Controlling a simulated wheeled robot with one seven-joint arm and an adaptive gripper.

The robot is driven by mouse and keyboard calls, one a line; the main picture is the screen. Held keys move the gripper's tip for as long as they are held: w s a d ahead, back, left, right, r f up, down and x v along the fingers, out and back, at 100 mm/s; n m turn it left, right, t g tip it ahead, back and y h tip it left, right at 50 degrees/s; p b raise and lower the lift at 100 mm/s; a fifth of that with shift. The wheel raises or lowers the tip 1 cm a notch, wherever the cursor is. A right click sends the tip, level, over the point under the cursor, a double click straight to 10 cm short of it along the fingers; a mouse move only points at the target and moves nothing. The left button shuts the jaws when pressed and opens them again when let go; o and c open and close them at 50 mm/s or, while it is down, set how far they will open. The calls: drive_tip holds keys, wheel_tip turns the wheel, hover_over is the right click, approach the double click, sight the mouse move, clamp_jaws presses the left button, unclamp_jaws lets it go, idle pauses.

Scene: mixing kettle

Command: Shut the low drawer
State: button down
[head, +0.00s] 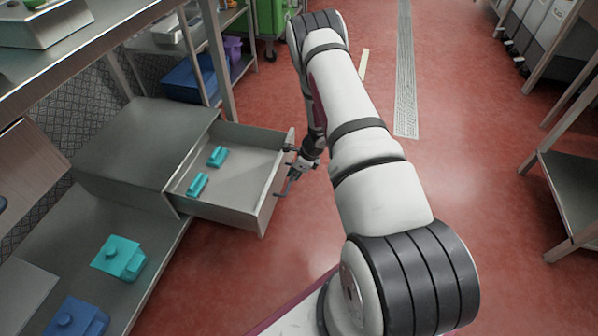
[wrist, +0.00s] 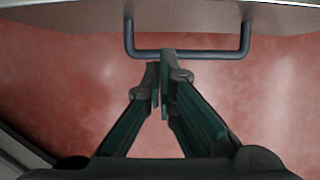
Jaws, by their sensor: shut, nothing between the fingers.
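The low drawer (head: 236,172) is a grey metal box pulled well out of its cabinet (head: 140,145), under the steel bench at left. Two small teal objects (head: 216,156) lie inside it. Its front panel faces right, toward my arm. My gripper (head: 289,183) is at the outer side of that front, by the handle. In the wrist view, the dark bar handle (wrist: 190,54) crosses the top below the drawer front (wrist: 190,14). My gripper (wrist: 160,88) is shut and empty, its fingertips pointing at the handle's middle. One tip overlaps the bar; I cannot tell whether they touch.
A teal lidded container (head: 120,258) and a blue one (head: 75,318) sit on the low shelf nearer me. A blue bin (head: 190,80) stands on a shelf behind the drawer. Red floor (head: 290,255) is open to the right; another rack (head: 570,195) stands far right.

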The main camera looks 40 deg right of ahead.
drive_tip(key=shift+w+a+r+b, duration=0.15)
drive_tip(key=shift+w+a, duration=0.35)
drive_tip(key=shift+w, duration=0.2)
drive_tip(key=shift+w+a+r+b, duration=0.1)
drive_tip(key=shift+w+a+b, duration=0.05)
drive_tip(key=shift+w+a, duration=0.45)
drive_tip(key=shift+w, duration=0.15)
